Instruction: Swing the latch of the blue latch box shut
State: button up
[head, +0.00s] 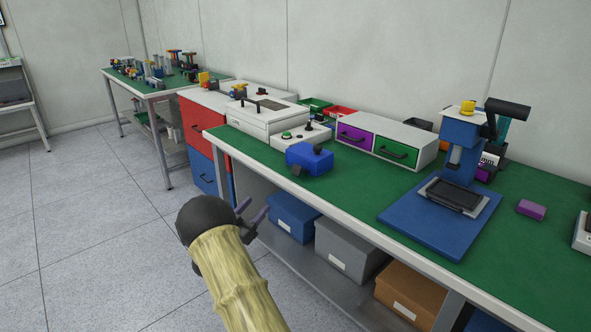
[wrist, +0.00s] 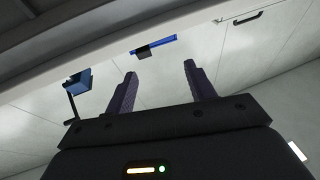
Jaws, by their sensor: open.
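The blue latch box (head: 310,160) sits near the front edge of the green bench top in the head view. A dark piece (head: 297,170) sticks out at its front left, and a dark knob shows on its top right; I cannot tell which is the latch or how far it is swung. My gripper (head: 254,211) is in front of the bench, below and left of the box and apart from it. In the wrist view its two purple fingers (wrist: 157,84) are spread with nothing between them. Small blue parts beyond are unclear there.
Behind the box are a white unit with a green button (head: 290,135) and a white drawer unit (head: 420,137) with purple and green fronts. A blue press stand (head: 420,222) is to the right. Bins fill the shelf below. Green bench surface right of the box is clear.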

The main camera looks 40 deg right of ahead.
aim_at(296, 170)
jog(key=s+m+g+h, duration=0.1)
jog(key=s+g+h, duration=0.1)
jog(key=g, duration=0.1)
jog(key=shift+d+f+m, duration=0.1)
jog(key=shift+d+m, duration=0.1)
jog(key=shift+m, duration=0.2)
jog(key=shift+d, duration=0.15)
jog(key=b+x, duration=0.2)
jog(key=x, duration=1.5)
jog(key=c, duration=1)
